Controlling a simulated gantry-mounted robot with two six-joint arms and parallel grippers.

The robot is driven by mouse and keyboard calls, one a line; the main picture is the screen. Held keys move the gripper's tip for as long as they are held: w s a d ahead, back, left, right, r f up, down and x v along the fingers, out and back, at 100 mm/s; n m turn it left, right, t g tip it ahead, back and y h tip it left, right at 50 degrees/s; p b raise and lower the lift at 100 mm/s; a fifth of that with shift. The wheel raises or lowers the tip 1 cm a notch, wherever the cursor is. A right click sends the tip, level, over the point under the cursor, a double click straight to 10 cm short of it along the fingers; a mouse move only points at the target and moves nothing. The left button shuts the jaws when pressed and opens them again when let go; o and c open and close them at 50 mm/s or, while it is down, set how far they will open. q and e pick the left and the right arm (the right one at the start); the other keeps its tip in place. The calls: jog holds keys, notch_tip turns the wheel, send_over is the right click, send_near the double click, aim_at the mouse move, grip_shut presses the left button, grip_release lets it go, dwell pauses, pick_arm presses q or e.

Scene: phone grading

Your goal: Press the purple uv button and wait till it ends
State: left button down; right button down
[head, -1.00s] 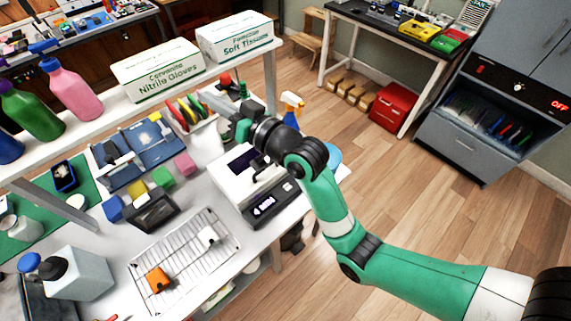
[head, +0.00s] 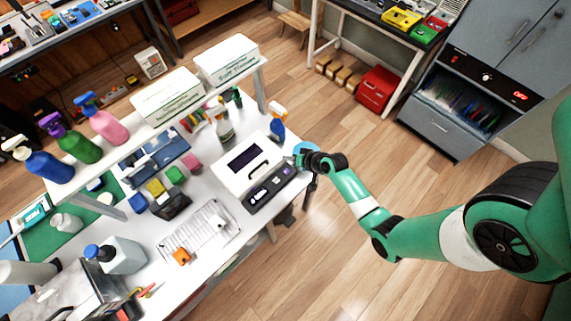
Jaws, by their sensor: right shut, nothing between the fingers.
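A white box device (head: 246,163) with a dark window, a handle and a dark front panel (head: 270,187) with a small lit display stands at the right end of the white table. I cannot make out a purple button on it. My right gripper (head: 300,157) is shut and empty, small in the view, just right of the device by the table's right edge. It is in front of a blue round thing (head: 304,147) and partly covers it. A grey cabinet (head: 452,105) at the right has a black panel with a red light, a knob and a red display. My left gripper is not in view.
A wire rack (head: 200,232) with an orange item (head: 181,257) lies left of the device. Spray bottles (head: 277,120) stand behind it. A shelf with white boxes (head: 168,95) runs along the back. The wooden floor (head: 330,260) right of the table is clear.

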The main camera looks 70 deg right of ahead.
jog(key=shift+f, duration=0.1)
jog(key=b, duration=0.8)
send_over(286, 172)
jog(key=s, duration=0.1)
notch_tip(286, 172, down, 8)
jog(key=shift+a+r, duration=0.1)
jog(key=shift+r, duration=0.05)
jog(key=shift+f+b, duration=0.3)
jog(key=shift+f, duration=0.15)
jog(key=shift+f, duration=0.1)
dwell(0.9)
jog(key=shift+f+b, duration=0.3)
jog(key=shift+f, duration=0.05)
jog(key=shift+f+b, duration=0.35)
jog(key=shift+f, duration=0.1)
dwell(0.6)
jog(key=shift+r+p, duration=0.85)
jog(key=shift+p, duration=0.1)
